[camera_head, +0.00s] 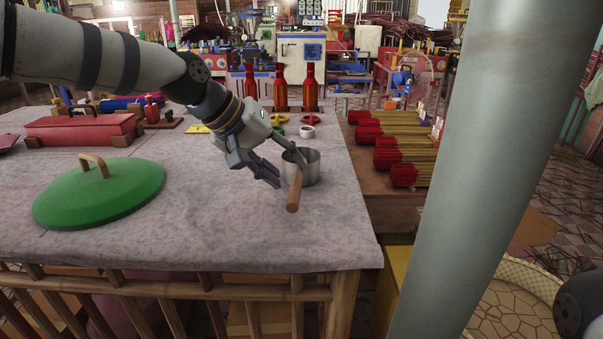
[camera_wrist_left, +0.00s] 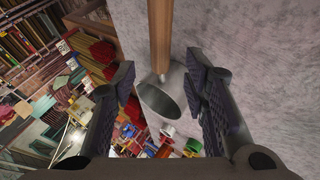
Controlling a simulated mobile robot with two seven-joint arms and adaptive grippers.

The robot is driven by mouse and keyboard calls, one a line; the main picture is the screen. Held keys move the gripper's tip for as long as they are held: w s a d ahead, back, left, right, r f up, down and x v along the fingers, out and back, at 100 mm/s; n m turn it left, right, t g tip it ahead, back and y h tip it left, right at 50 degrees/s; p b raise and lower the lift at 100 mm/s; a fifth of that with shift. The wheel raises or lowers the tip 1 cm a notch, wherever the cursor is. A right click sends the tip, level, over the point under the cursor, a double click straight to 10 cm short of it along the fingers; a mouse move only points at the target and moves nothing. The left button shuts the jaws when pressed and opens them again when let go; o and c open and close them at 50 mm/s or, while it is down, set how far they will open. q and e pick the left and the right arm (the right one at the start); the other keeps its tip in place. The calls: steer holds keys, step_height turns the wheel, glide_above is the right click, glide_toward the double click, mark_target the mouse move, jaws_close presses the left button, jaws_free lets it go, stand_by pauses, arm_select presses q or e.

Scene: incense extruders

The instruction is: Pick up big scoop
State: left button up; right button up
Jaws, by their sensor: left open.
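My left gripper (camera_head: 279,163) is open and empty, just left of the cup and handle. In the left wrist view, the gripper (camera_wrist_left: 160,85) has its fingers spread on either side of the cup (camera_wrist_left: 178,90). The handle (camera_wrist_left: 160,35) runs up to the top edge there, in line with the gap. I cannot tell its exact distance from the fingers.
A green lid (camera_head: 105,200) with a wooden handle lies at left on the table. Red bottles (camera_head: 281,90), a white ring (camera_head: 307,131) and a red box (camera_head: 80,130) stand farther back. Red bundles of sticks (camera_head: 387,160) lie beyond the right edge. A grey pillar (camera_head: 480,150) blocks the right.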

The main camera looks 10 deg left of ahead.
mark_target(298, 174)
arm_select(q)
steer(key=x, duration=0.5)
steer(key=shift+s+f, duration=0.1)
steer(key=shift+c, duration=0.2)
arm_select(e)
steer(key=shift+s+f, duration=0.2)
steer(key=shift+f, duration=0.15)
arm_select(q)
jaws_close()
step_height(298, 174, up, 4)
steer(key=shift+f, duration=0.1)
steer(key=s+r, duration=0.1)
steer(key=s+r+p, duration=0.1)
steer(key=r, duration=0.1)
steer(key=s+r, duration=0.1)
steer(key=r, duration=0.1)
steer(key=shift+s+a+r, duration=0.1)
steer(key=shift+s, duration=0.3)
steer(key=s+r+p, duration=0.2)
steer(key=s+r, duration=0.2)
steer(key=s, duration=0.6)
steer(key=shift+s+a+p, duration=0.15)
steer(key=shift+a+p, duration=0.15)
steer(key=shift+p, duration=0.05)
arm_select(e)
steer(key=w+r+t, duration=0.1)
steer(key=w+r, duration=0.4)
steer(key=shift+t, duration=0.4)
